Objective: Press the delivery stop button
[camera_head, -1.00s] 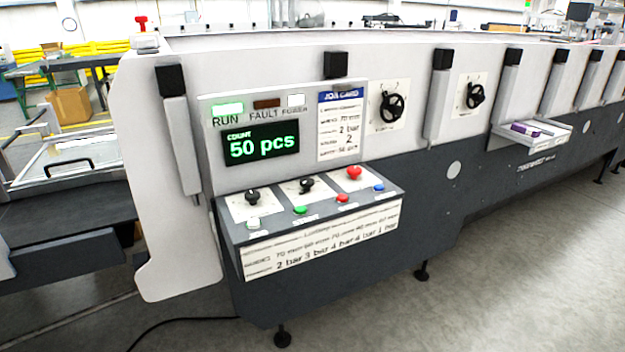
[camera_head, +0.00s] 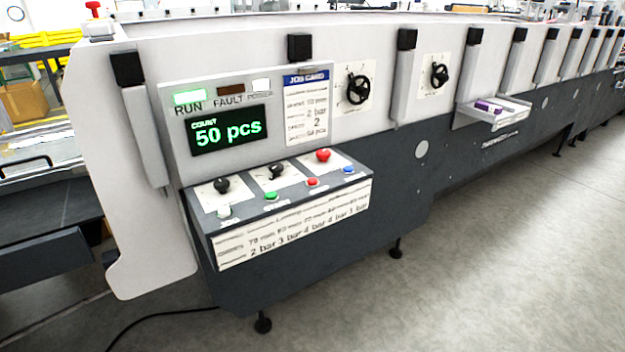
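The folder gluer's control console (camera_head: 196,225) juts out from the front of the machine. Its sloped top carries a row of small buttons: a white one (camera_head: 224,211), a green one (camera_head: 271,196), a red one (camera_head: 313,182) and a blue one (camera_head: 349,170). Behind them are two black knobs and a larger red mushroom button (camera_head: 323,155). The button labels are too small to read, so I cannot tell which is the delivery stop. The display (camera_head: 229,131) reads "COUNT 50 pcs", and the green RUN lamp (camera_head: 190,97) is lit. Neither gripper is in view.
A small tray (camera_head: 510,117) with a purple item sticks out from the machine at right. Two black handwheels (camera_head: 358,89) sit on the upper panel. A delivery table (camera_head: 40,215) stands at left. A cable lies on the floor, and the floor (camera_head: 480,270) at right is clear.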

